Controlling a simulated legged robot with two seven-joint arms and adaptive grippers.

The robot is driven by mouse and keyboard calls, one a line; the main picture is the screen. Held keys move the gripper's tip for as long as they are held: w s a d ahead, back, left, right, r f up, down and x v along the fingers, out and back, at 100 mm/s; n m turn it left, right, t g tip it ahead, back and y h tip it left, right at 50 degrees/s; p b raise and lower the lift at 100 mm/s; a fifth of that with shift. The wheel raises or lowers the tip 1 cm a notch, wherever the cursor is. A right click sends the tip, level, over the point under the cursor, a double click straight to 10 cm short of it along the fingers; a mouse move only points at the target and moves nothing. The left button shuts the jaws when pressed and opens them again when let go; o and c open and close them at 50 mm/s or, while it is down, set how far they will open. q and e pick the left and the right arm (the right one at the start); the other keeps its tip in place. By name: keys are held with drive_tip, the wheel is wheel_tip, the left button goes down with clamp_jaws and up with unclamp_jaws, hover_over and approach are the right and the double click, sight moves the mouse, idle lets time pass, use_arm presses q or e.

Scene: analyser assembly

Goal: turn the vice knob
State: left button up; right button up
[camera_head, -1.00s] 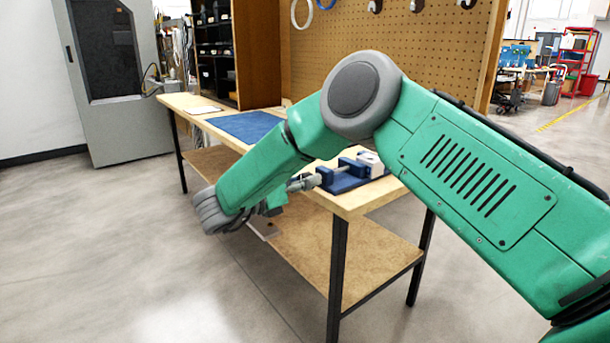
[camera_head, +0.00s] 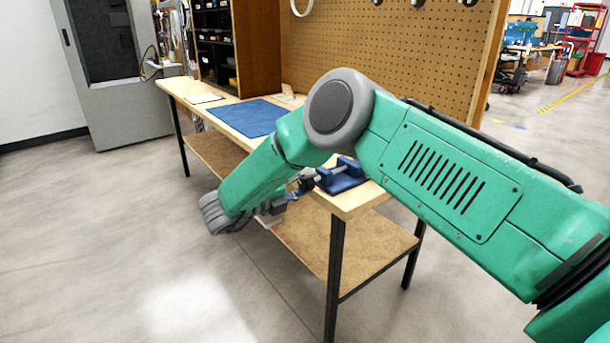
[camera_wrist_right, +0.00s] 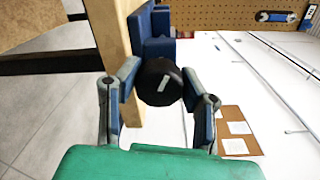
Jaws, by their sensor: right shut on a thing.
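The blue vice (camera_head: 343,176) stands at the near edge of the workbench in the head view, partly hidden behind my right arm. In the right wrist view the blue vice body (camera_wrist_right: 152,35) rises behind its round black knob (camera_wrist_right: 160,82), which has a white mark on its face. My right gripper (camera_wrist_right: 158,84) has a finger on either side of the knob and is shut on it. In the head view my right gripper (camera_head: 305,183) is small and partly hidden at the vice's near end. My left gripper is not in view.
The wooden workbench (camera_head: 352,205) has a lower shelf (camera_head: 340,258) and black legs. A blue mat (camera_head: 248,117) lies farther along its top. A pegboard (camera_head: 400,60) stands behind the bench. The floor to the left is clear.

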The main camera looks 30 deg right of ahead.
drive_tip(key=n+p, duration=0.2)
drive_tip(key=n, duration=0.2)
drive_tip(key=shift+a+n, duration=0.1)
drive_tip(key=shift+n, duration=0.2)
drive_tip(key=n+p, duration=0.2)
drive_tip(key=n, duration=0.3)
drive_tip(key=shift+f+g, duration=0.2)
drive_tip(key=shift+g, duration=0.1)
drive_tip(key=n+p, duration=0.1)
drive_tip(key=n, duration=0.4)
drive_tip(key=shift+f+n, duration=0.1)
drive_tip(key=shift+n, duration=0.2)
drive_tip(key=n, duration=0.5)
drive_tip(key=shift+s+f+n+p, duration=0.1)
drive_tip(key=shift+n+p, duration=0.2)
drive_tip(key=shift+p, duration=0.1)
drive_tip(key=n, duration=0.5)
drive_tip(key=shift+h, duration=0.3)
drive_tip(key=n, duration=0.7)
drive_tip(key=shift+s+p, duration=0.15)
drive_tip(key=shift+p, duration=0.2)
drive_tip(key=n, duration=0.6)
drive_tip(key=shift+n, duration=0.3)
drive_tip(key=n+t+p, duration=0.1)
drive_tip(key=n, duration=0.4)
drive_tip(key=shift+n, duration=0.3)
